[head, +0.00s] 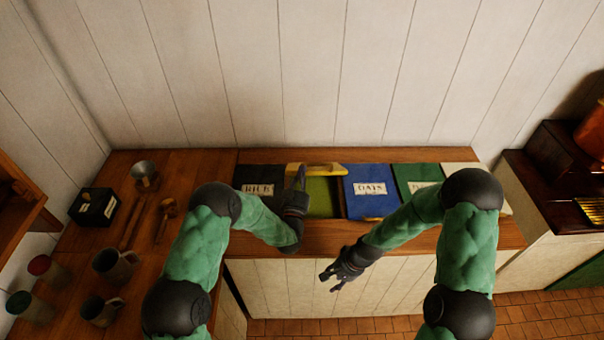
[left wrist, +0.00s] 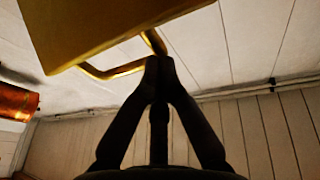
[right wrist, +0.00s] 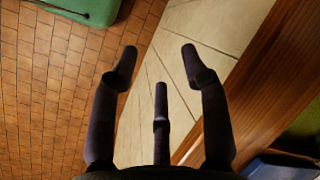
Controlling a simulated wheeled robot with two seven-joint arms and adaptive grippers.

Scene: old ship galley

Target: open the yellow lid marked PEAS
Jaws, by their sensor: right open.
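The yellow lid (head: 318,169) stands raised over its bin, seen nearly edge-on in the head view; its PEAS marking is not visible. Green contents (head: 322,195) show in the open bin below. In the left wrist view the lid (left wrist: 110,25) fills the upper left, with its bar handle (left wrist: 112,73) underneath. My left gripper (head: 300,180) is at the lid's left end. Its fingers (left wrist: 158,65) are drawn together at the corner of the handle and appear closed on it. My right gripper (head: 328,278) is open and empty, in front of the counter; its spread fingers show in the right wrist view (right wrist: 160,70).
A black RICE lid (head: 258,178) is left of the open bin. A blue OATS lid (head: 368,190) and a green lid (head: 412,178) are to the right, all shut. Mugs (head: 115,265) and utensils stand on the left counter. The wall is close behind.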

